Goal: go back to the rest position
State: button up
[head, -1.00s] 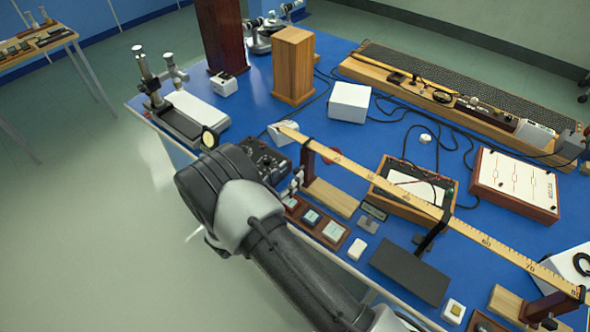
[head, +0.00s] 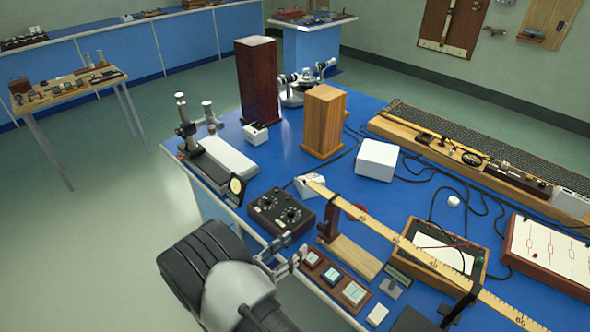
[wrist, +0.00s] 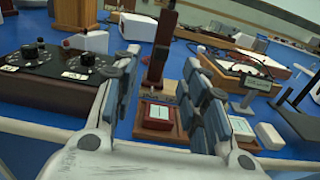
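My gripper (head: 285,257) is over the near left edge of the blue bench, just left of a wooden tray (head: 318,280) of small framed blocks. In the wrist view, the two fingers of my gripper (wrist: 161,95) stand apart with nothing held between them. The red-framed block (wrist: 157,113) shows through the gap, beyond the fingers, in its tray. My dark grey and light arm housing fills the lower left of the head view.
A black control box (head: 281,214) with two knobs is close behind my gripper. A long wooden rule (head: 408,246) on supports crosses the bench to the right. A dark wooden block (head: 258,82) and lighter one (head: 323,122) stand farther back. Open floor (head: 110,240) lies left.

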jog(key=s+d+r+m+g+y, duration=0.1)
jog(key=s+d+r+m+g, duration=0.5)
jog(key=d+r, duration=0.3)
jog(key=s+d+r+m+g+y, duration=0.1)
jog(key=s+d+r+m+g, duration=0.3)
jog(key=d+r+m+g, duration=0.35)
jog(key=s+r+m+t+y, duration=0.2)
jog(key=s+r+m+y, duration=0.2)
jog(key=s+m, duration=0.3)
jog(key=s+r+m+t+y, duration=0.3)
jog(key=s+r+m+y, duration=0.2)
jog(key=s+m+y, duration=0.1)
jog(key=s+m, duration=0.1)
jog(key=s, duration=0.1)
jog(key=shift+s+d, duration=0.15)
jog(key=shift+s, duration=0.15)
jog(key=shift+c, duration=0.8)
jog(key=shift+d, duration=0.1)
